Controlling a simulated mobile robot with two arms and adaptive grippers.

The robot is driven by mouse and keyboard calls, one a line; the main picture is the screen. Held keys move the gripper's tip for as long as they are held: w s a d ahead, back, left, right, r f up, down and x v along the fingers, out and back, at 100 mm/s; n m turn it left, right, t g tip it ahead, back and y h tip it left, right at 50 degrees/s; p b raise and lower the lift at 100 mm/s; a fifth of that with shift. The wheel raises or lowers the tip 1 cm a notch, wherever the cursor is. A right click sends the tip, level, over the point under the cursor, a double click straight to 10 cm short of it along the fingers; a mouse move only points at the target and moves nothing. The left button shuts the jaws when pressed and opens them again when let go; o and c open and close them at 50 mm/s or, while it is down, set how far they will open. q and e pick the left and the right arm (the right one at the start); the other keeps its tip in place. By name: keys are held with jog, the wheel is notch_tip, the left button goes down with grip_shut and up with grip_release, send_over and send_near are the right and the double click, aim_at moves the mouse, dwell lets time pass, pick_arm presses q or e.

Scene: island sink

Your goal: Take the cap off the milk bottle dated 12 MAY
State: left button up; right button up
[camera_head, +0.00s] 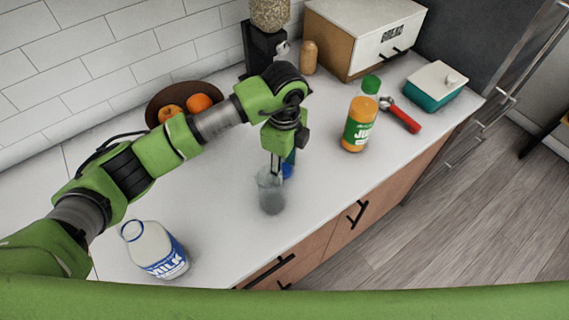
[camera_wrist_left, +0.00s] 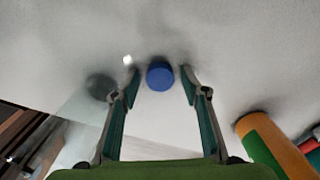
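A white milk bottle (camera_head: 153,250) with a blue MILK label is at the lower left of the head view. Its top is a pale ring with no coloured cap visible, and I cannot read a date. My left gripper (camera_wrist_left: 159,84) points down over the counter, fingers apart. A round blue cap (camera_wrist_left: 160,76) shows between the fingertips in the wrist view, with a gap on each side. In the head view a blue patch (camera_head: 288,169) shows beside the gripper, partly hidden. I cannot tell whether the cap lies loose on the counter. My right gripper is not in view.
A clear glass (camera_head: 271,195) stands close to the left gripper. A juice bottle (camera_head: 358,128), a red-handled tool (camera_head: 405,119), a teal box (camera_head: 435,86) and a fruit bowl (camera_head: 158,108) are farther off. The counter between milk and glass is clear.

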aim_at(285, 168)
pick_arm(q)
jog(key=shift+r, duration=0.5)
notch_tip(285, 168, up, 11)
jog(key=b, duration=0.3)
jog(key=shift+r, duration=0.2)
